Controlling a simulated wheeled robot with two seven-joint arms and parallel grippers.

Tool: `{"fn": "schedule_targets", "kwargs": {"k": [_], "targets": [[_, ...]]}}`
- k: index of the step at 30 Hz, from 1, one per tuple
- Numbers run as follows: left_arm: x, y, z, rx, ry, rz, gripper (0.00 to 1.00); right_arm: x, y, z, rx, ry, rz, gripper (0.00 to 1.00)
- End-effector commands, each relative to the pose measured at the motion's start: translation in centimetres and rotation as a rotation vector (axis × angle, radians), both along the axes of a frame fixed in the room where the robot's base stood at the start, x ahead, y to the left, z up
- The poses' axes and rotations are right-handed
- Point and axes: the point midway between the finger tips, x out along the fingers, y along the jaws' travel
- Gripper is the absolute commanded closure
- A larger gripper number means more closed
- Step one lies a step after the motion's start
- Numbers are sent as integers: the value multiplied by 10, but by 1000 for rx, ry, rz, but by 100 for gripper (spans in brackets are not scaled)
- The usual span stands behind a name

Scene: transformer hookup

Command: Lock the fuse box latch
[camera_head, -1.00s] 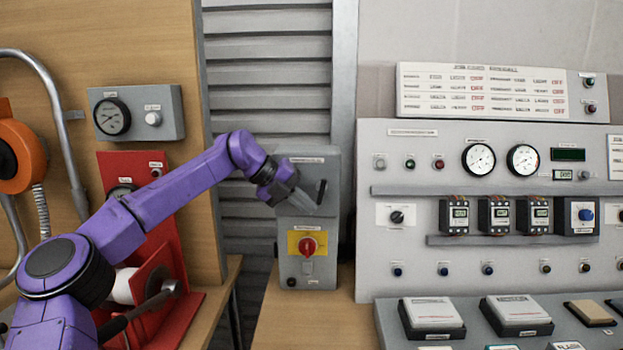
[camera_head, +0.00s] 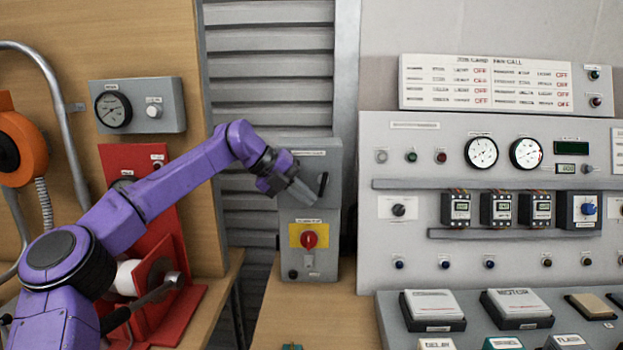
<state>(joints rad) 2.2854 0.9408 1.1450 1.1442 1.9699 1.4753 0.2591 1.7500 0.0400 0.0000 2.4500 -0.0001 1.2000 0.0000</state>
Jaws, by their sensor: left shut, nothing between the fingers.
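The grey fuse box (camera_head: 328,262) stands upright on the wooden bench between the shutter and the control panel. A dark upright handle, which looks like the latch (camera_head: 323,185), is on the upper right of its front. A red rotary knob (camera_head: 309,240) on a yellow plate sits below. My left gripper (camera_head: 305,196) is shut and empty in front of the box's upper part, its fingertips just left of the latch's lower end. I cannot tell whether they touch it. The gripper hides part of the box front. My right gripper is not in view.
A control panel (camera_head: 400,285) with gauges and switches stands close on the right. A red stand (camera_head: 185,230) and a gauge box (camera_head: 165,112) are on the left, near my left arm. The bench top (camera_head: 300,325) before the fuse box is mostly clear.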

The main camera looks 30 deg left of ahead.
Motion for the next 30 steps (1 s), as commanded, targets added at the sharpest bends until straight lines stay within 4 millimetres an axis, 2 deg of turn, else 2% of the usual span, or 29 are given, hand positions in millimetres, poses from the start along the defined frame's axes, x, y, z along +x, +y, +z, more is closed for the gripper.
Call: {"fn": "schedule_targets", "kwargs": {"k": [9, 14, 30], "targets": [[-31, 37, 46, -2, -4, 2, 100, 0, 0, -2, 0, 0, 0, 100], [-43, 51, 62, -1, -3, 2, 100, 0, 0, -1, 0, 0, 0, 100], [-47, 55, 67, -1, -1, 0, 100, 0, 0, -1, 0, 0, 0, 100]]}}
